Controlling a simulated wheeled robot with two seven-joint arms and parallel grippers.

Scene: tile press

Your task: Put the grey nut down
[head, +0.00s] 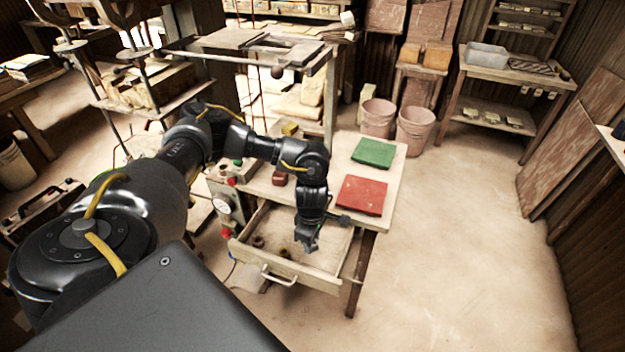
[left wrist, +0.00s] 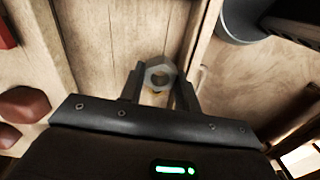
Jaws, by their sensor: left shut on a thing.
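The grey nut (left wrist: 160,72) shows in the left wrist view between the two fingers of my left gripper (left wrist: 159,88). The fingers are shut on it. In the head view my left gripper (head: 307,240) points down over the open drawer (head: 325,262); the nut is too small to make out there. The drawer's wooden floor shows behind the nut in the left wrist view. I cannot tell whether the nut touches it. My right gripper is in neither view.
A red mat (head: 362,195) and a green mat (head: 374,152) lie on the table (head: 338,160) above the drawer. Small round dark things (head: 258,242) lie in the drawer's left part. A control box with a gauge (head: 222,206) stands left of the drawer.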

